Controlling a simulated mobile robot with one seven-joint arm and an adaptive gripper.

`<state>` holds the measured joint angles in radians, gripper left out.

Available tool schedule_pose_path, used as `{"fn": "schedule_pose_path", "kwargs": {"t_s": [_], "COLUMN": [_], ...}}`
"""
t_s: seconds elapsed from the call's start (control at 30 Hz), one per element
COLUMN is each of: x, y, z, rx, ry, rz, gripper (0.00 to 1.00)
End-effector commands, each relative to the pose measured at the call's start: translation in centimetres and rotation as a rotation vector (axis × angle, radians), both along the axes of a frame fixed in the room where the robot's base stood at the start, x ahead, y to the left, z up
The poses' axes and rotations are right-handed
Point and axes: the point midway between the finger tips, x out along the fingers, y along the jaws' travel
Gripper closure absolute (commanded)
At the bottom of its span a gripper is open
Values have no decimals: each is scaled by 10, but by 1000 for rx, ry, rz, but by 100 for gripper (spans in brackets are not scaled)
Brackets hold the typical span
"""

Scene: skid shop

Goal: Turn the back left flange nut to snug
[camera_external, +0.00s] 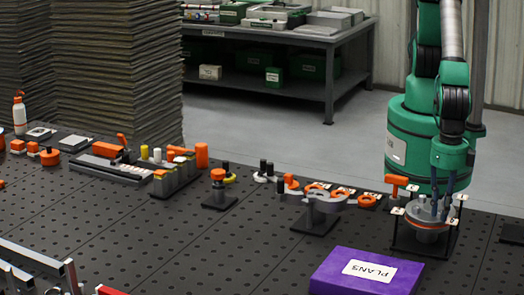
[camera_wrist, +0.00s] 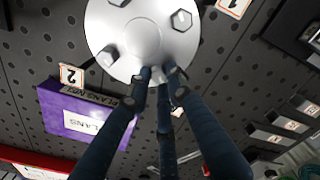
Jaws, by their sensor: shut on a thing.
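The silver round flange (camera_wrist: 142,30) fills the top of the wrist view, with hex nuts near its rim: an upper right nut (camera_wrist: 181,20), a left nut (camera_wrist: 108,55) and one at the top edge. My gripper (camera_wrist: 158,80) has its dark blue fingers closed together at the flange's lower rim, shut on a nut that the fingertips hide. I cannot tell how tight this nut is. In the external view, my gripper (camera_external: 441,205) points down onto the flange (camera_external: 424,216), which sits on a black stand with an orange layer under it.
Numbered tags stand around the flange, such as tag 2 (camera_wrist: 71,75). A purple PLANS box (camera_external: 367,273) lies to its front left. An orange-handled tool (camera_external: 397,185) stands just left of it. A grey clamp fixture (camera_external: 318,205) stands further left on the perforated black table.

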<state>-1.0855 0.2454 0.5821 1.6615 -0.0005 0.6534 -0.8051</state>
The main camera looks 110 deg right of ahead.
Motion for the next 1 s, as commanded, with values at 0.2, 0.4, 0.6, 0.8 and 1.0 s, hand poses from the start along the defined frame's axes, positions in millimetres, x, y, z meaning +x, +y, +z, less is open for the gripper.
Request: {"fn": "schedule_pose_path", "kwargs": {"t_s": [0.2,0.4,0.6,0.8,1.0], "x": [-3,-3,-3,-2,-1], "y": [1,1,1,1,1], "z": [0,0,0,1,1], "rx": [0,0,1,2,2], "ry": [3,3,3,2,1], "rz": [-21,-21,-20,-20,-20], "gripper": [100,100,64,64,64]}}
